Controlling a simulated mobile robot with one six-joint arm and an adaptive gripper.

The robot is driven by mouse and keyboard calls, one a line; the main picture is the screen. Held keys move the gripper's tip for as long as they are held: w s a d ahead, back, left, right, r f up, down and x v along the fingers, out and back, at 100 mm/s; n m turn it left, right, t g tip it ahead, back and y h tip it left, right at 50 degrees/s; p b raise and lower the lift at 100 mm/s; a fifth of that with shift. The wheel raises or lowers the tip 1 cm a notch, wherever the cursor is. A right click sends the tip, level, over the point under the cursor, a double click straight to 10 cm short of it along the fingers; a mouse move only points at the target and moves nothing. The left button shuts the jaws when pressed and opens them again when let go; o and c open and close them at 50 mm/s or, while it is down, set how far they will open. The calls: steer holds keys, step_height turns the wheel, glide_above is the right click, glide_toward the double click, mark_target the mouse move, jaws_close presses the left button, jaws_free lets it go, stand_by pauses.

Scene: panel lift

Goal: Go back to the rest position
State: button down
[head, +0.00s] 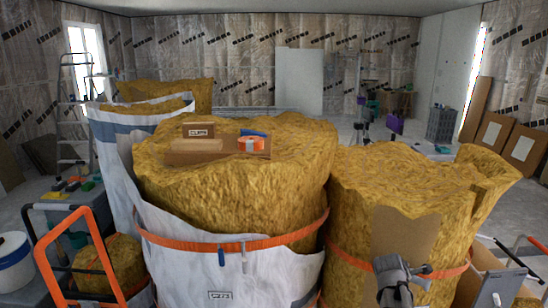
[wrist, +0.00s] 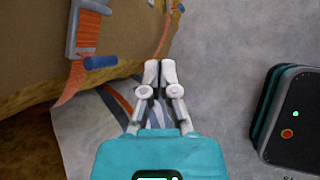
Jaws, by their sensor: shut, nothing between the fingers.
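My gripper (wrist: 160,72) shows in the wrist view with its two pale fingers together and nothing between them. It is above the grey floor (wrist: 215,60), beside a yellow-brown insulation roll (wrist: 120,22) with an orange strap (wrist: 75,75) and blue-ended buckles. White wrapping (wrist: 85,130) lies under and left of the fingers. In the head view a grey jointed part shows at the lower right, in front of the right insulation roll (head: 350,200); I cannot make out the fingertips there. No rest position is marked in either view.
A dark case (wrist: 290,125) with green and red lights stands on the floor right of my gripper. In the head view a wrapped insulation roll (head: 230,205) bears cardboard boxes (head: 195,146) and an orange tape roll (head: 250,144). A ladder (head: 75,100) stands back left.

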steer(key=s+a+f+m+g+y, duration=0.1)
steer(key=s+a+m+y, duration=0.1)
steer(key=s+a+m, duration=0.35)
steer(key=s+a+f+m+g+y, duration=0.1)
steer(key=s+a+m+g+y, duration=0.1)
steer(key=a+m, duration=0.65)
steer(key=s+a+f+m+g+y, duration=0.15)
steer(key=s+a+m, duration=0.3)
steer(key=a, duration=0.45)
step_height(320, 180, up, 17)
steer(key=w+p, duration=0.1)
steer(key=p, duration=1.5)
steer(key=shift+f+t+y+p, duration=0.2)
steer(key=shift+t+y+p, duration=0.1)
steer(key=shift+t+y, duration=0.05)
